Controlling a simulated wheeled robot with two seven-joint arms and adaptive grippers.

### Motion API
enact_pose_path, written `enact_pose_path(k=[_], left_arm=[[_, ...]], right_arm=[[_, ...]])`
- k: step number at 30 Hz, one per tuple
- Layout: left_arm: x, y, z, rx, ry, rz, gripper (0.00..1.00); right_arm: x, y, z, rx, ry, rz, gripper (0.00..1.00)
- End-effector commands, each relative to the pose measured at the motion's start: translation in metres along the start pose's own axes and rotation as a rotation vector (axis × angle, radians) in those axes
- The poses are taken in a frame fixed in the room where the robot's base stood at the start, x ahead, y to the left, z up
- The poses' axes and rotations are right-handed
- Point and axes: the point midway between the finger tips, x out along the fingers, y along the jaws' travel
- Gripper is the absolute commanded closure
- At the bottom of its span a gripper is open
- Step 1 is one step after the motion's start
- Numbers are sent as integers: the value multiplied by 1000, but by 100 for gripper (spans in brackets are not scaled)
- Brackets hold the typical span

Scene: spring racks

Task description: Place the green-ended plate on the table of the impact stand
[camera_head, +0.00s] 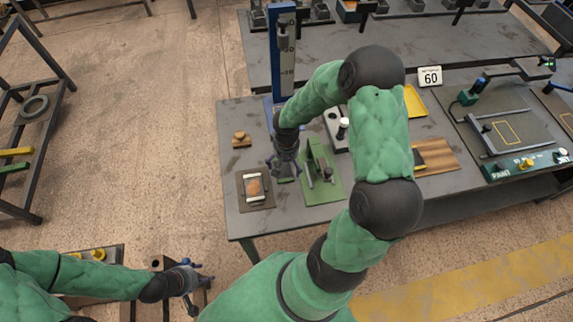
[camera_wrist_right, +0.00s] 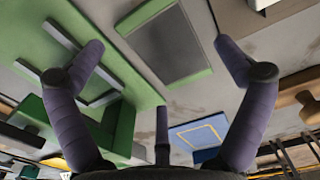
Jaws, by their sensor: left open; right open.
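The green-ended plate (camera_wrist_right: 170,45) is a flat grey plate with a green strip at each end. In the right wrist view it lies between and beyond my right gripper's spread fingers. My right gripper (camera_wrist_right: 160,50) is open and empty; in the head view it (camera_head: 285,166) hangs over the left part of the near table, largely covering the plate. The impact stand has a tall blue scaled column (camera_head: 284,50); its blue table with a yellow outline (camera_wrist_right: 200,132) shows in the wrist view. My left gripper (camera_head: 197,287) is open and empty at the lower left, away from the plate.
A green fixture (camera_head: 316,160) on a green mat stands just right of my right gripper. A yellow tray (camera_head: 414,102) lies farther right. My right arm hides the table's middle.

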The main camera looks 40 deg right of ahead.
Motion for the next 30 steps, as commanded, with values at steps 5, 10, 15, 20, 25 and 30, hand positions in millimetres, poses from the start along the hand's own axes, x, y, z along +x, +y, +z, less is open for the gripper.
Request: enact_pose_path(k=[5,10,15,20,25,30], left_arm=[[-9,3,0,0,0,0,46],[-14,5,0,0,0,0,46],[-17,6,1,0,0,0,46],[-15,5,1,0,0,0,46],[9,-3,0,0,0,0,46],[24,-9,-1,0,-1,0,46]], right_arm=[[-40,0,-1,-1,5,-1,0],[-73,-1,-1,0,4,-1,0],[-94,0,0,0,2,-1,0],[-101,0,0,-1,1,-1,0],[-91,-2,2,-1,3,1,0],[-85,-4,6,-1,0,0,0]])
